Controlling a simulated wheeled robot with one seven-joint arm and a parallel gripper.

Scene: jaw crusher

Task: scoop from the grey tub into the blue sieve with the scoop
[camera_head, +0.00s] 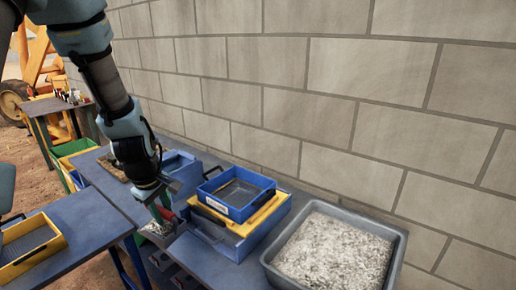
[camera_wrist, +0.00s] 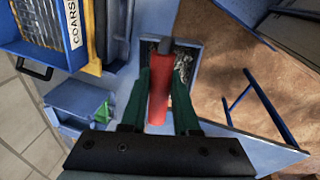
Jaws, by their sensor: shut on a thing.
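My gripper (camera_head: 160,209) is shut on the red handle (camera_wrist: 158,92) of the scoop, with one green finger on each side of it in the wrist view. The scoop's pan (camera_head: 157,230) holds grey gravel and is left of the sieves in the head view, over or near the bench edge; the gap below it is unclear. The blue sieve (camera_head: 214,207) sits on top of a yellow-framed one, and its inside looks free of gravel. It also shows at the upper left in the wrist view (camera_wrist: 40,48), with a partly cut-off label. The grey tub (camera_head: 399,236), full of grey gravel, stands at the right.
A yellow frame (camera_head: 265,212) and a larger blue box (camera_head: 232,250) lie under the blue sieve. More blue bins (camera_head: 181,163) stand behind my gripper. A block wall (camera_head: 330,90) runs behind the bench. A yellow tray (camera_head: 52,243) lies on the left table.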

